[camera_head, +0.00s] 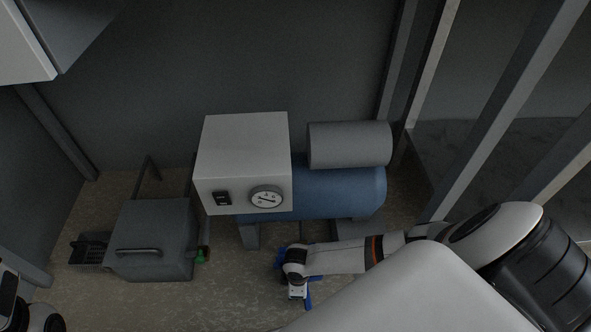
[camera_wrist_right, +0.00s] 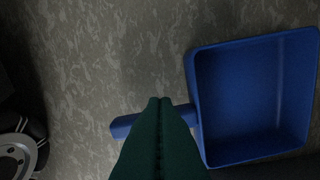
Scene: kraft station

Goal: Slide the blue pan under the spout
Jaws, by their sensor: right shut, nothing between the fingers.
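The blue pan (camera_wrist_right: 255,100) lies on the floor, a square tray with raised walls and a short handle (camera_wrist_right: 125,126) pointing left in the right wrist view. In the head view only bits of the pan (camera_head: 308,299) show around my right wrist. My right gripper (camera_wrist_right: 159,101), with green fingers, is shut and empty. It is over the handle close to the tray; I cannot tell whether it touches. A small green fitting (camera_head: 201,255) sits low at the right side of a grey box; I cannot tell if it is the spout. My left gripper's fingers are not visible.
The grey box (camera_head: 150,240) with a bar handle stands left, a dark basket (camera_head: 88,250) beside it. A blue tank (camera_head: 340,190) on legs, with a white gauge box (camera_head: 243,160), stands behind my right wrist. Floor between the grey box and pan looks clear.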

